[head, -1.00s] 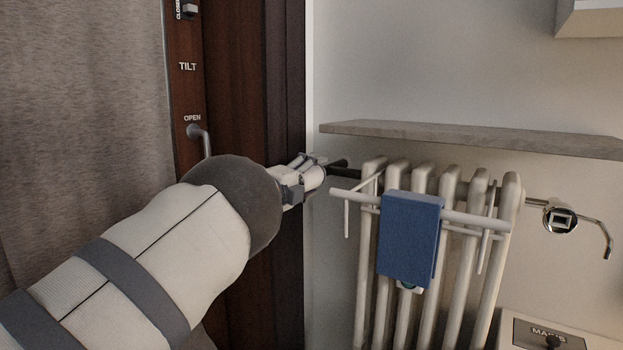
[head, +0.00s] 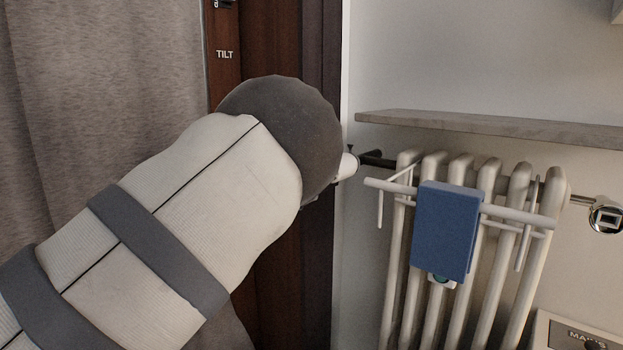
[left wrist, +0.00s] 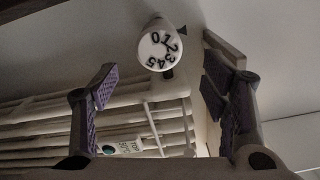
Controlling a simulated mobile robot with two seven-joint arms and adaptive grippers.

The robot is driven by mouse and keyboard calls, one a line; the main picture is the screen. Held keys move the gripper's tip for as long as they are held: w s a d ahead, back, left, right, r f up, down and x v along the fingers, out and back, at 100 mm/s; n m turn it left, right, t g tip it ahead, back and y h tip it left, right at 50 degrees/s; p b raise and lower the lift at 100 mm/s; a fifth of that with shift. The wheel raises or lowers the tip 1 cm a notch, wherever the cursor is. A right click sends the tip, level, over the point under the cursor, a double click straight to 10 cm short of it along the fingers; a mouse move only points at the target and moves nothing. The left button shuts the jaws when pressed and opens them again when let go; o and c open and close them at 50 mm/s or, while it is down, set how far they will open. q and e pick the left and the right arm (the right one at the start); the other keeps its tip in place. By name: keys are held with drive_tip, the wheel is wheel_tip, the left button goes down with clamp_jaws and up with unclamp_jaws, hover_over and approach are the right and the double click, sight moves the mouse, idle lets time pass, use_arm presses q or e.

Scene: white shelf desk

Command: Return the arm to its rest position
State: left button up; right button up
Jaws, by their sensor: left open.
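My left arm (head: 200,200) comes in from the left in the head view, and its dark cuff hides my left gripper there. In the left wrist view my left gripper (left wrist: 163,82) is open, with nothing between its two purple-padded fingers. A white numbered knob (left wrist: 158,46) faces the wrist camera, apart from the fingers. In the head view the end of this white knob (head: 348,166) shows just past the cuff, at the radiator's left end. My right gripper is not in view.
The white radiator (head: 405,250) stands right of my arm, with a drying rack (head: 515,214) and a blue cloth (head: 446,230) on it. A shelf (head: 480,125) runs above it. A dark wooden frame (head: 315,60) and a curtain (head: 100,70) are behind my arm.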

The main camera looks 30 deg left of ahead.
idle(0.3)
